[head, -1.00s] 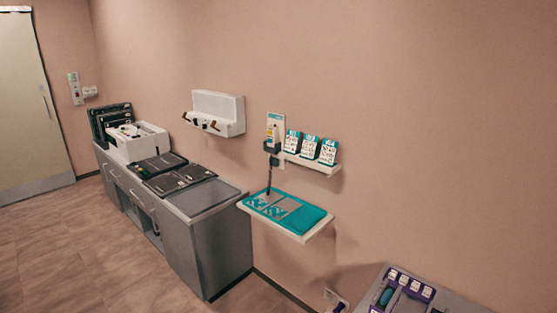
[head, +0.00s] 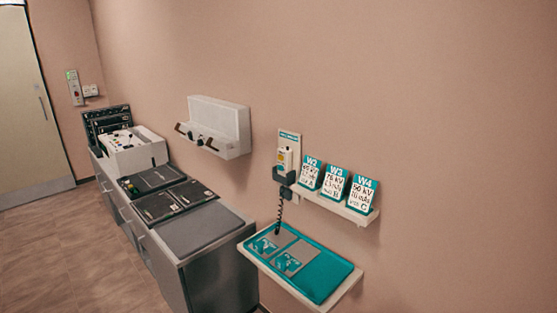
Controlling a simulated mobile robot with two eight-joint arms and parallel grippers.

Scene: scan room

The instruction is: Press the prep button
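A pale hand switch (head: 285,158) with a small yellow-orange mark sits upright in a dark holder on a wall plate. A coiled dark cord (head: 280,211) hangs from it toward the teal tray. The prep button itself cannot be made out at this size; no label is legible on the switch. A white console (head: 136,159) with small coloured controls stands on the grey cabinet farther left, its markings too small to read. Neither of my grippers is in view.
A wall shelf (head: 366,217) holds cards W2, W3 and W4. Below it, a pale shelf carries a teal tray (head: 322,287). Dark flat panels (head: 172,204) lie on the grey cabinet (head: 220,277). A white rack (head: 222,125) juts from the wall. Open floor (head: 75,250) lies left.

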